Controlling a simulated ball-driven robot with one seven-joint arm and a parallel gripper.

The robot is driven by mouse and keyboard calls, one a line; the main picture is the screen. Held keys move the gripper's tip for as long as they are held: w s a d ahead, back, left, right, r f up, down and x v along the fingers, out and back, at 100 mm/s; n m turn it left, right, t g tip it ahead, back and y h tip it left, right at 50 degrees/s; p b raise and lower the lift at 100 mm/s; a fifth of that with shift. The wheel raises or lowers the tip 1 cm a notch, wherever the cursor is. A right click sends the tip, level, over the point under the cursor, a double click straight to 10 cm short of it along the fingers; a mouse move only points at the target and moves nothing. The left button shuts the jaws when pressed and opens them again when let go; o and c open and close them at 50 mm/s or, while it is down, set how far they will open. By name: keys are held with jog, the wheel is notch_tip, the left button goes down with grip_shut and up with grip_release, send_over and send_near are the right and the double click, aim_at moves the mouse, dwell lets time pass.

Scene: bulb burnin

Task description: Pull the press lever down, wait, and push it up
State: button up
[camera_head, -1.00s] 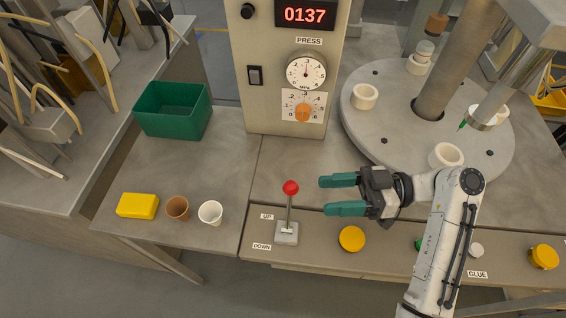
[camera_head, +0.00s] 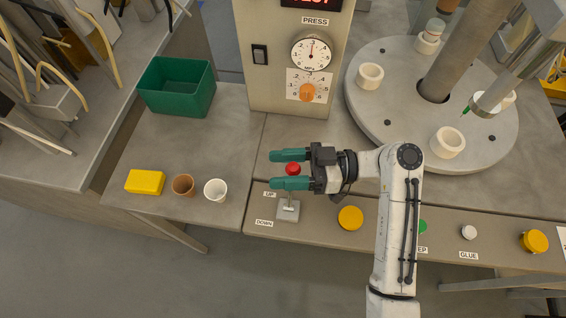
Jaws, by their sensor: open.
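The press lever has a red ball knob (camera_head: 293,169) on a thin stem above a grey base (camera_head: 288,211), at the front panel. Labels UP (camera_head: 270,194) and DOWN (camera_head: 264,223) are beside it. The lever stands upright, its stem partly hidden by a finger. My gripper (camera_head: 289,170) is open. Its two green fingers point left, one beyond and one in front of the red knob, with the knob seen between them. I cannot tell whether they touch it.
The press column (camera_head: 283,100) with its gauge (camera_head: 311,52) and orange dial (camera_head: 307,92) stands behind. A round turntable (camera_head: 385,111) with white rings is at right. Yellow buttons (camera_head: 350,218) are on the panel. A green bin (camera_head: 177,88), yellow block (camera_head: 145,182) and two cups (camera_head: 215,190) are at left.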

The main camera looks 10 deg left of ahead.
jog(key=shift+a, duration=0.15)
jog(key=shift+c, duration=0.3)
grip_shut()
dwell(0.3)
